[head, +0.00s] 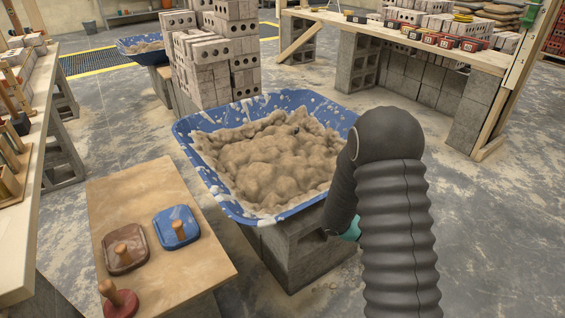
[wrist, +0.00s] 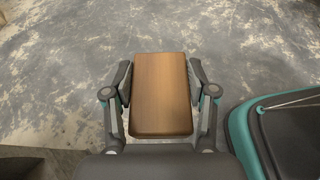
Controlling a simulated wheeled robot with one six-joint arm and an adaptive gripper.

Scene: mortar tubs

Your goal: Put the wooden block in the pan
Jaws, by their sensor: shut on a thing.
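My gripper (wrist: 160,80) is shut on a brown wooden block (wrist: 161,108), with one finger on each long side in the wrist view. Bare concrete floor shows below the block. In the head view my dark ribbed arm hides the block and the fingers. A blue pan (head: 222,203), splashed with mortar, stands just left of my arm on grey concrete blocks. It is heaped with lumpy tan mortar (head: 265,165). My arm covers its right end. No wooden block shows in the pan.
A low wooden board (head: 150,195) at the lower left holds a blue float (head: 177,226), a brown float (head: 125,248) and a red one (head: 119,303). Stacked bricks (head: 212,65) rise behind the pan. A long bench (head: 400,45) stands back right. The floor at right is open.

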